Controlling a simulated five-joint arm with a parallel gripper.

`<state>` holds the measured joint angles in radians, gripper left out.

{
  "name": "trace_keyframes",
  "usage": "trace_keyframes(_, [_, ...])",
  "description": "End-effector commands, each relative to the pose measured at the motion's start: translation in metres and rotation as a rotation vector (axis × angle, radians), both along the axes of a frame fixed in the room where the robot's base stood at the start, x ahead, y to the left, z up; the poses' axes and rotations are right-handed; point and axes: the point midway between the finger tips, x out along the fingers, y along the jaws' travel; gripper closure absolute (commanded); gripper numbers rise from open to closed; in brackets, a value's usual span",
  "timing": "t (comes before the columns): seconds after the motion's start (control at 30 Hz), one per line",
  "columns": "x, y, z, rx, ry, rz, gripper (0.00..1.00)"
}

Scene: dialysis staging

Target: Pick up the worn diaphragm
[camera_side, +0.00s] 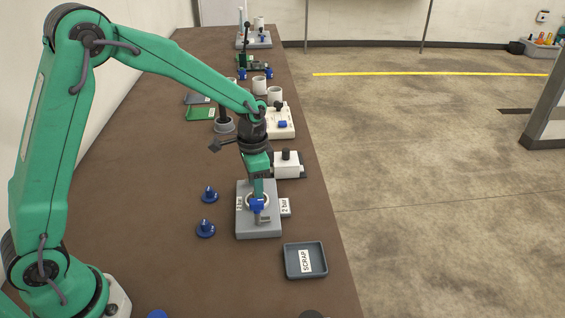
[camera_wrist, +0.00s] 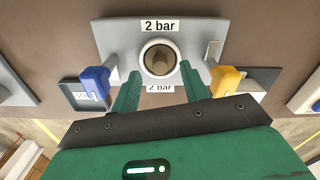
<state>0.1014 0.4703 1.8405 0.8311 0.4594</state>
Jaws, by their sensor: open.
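The worn diaphragm appears to be the brownish round piece with a raised centre stem (camera_wrist: 160,62), seated inside a pale ring on a grey valve block (camera_wrist: 120,32). In the side view the grey block (camera_side: 243,222) sits on the bench, and the diaphragm is mostly hidden by my gripper (camera_side: 258,187). In the wrist view my gripper (camera_wrist: 160,82) is open, its two green fingers either side of and just short of the ring. Nothing is between the fingers; whether they touch the block cannot be told. Two blue cone-topped pieces (camera_side: 209,194) (camera_side: 206,228) stand left of the block.
A dark SCRAP tray (camera_side: 318,244) lies front right of the block, near the bench edge. A blue lever (camera_wrist: 95,82) and a yellow lever (camera_wrist: 229,80) flank the ring. A white unit (camera_side: 287,163) stands behind. The bench left of the blue pieces is clear.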

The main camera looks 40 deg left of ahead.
Motion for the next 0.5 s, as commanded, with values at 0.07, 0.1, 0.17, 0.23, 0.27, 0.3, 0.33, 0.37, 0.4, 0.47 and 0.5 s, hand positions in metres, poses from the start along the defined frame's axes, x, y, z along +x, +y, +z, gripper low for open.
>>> trace_keyframes(0.07, [-0.001, 0.000, -0.010, 0.000, 0.002, 0.000, 0.55])
trace_keyframes(0.1, [0.000, 0.000, -0.014, 0.000, 0.002, 0.000, 0.55])
trace_keyframes(0.17, [0.000, 0.000, -0.019, 0.000, 0.002, 0.000, 0.55])
trace_keyframes(0.23, [0.000, 0.000, -0.022, 0.000, 0.000, 0.000, 0.55])
trace_keyframes(0.27, [0.000, 0.000, -0.023, 0.000, 0.000, 0.000, 0.55])
trace_keyframes(0.3, [0.000, 0.000, -0.023, 0.000, 0.000, 0.000, 0.55])
trace_keyframes(0.33, [0.000, 0.000, -0.023, 0.000, 0.000, 0.000, 0.55])
trace_keyframes(0.37, [0.000, 0.000, -0.023, -0.001, -0.001, 0.000, 0.55])
trace_keyframes(0.4, [0.000, 0.000, -0.023, -0.001, -0.001, 0.000, 0.55])
trace_keyframes(0.47, [0.000, 0.000, -0.023, 0.000, 0.000, 0.000, 0.55])
trace_keyframes(0.5, [0.000, 0.000, -0.023, 0.000, 0.000, 0.000, 0.55])
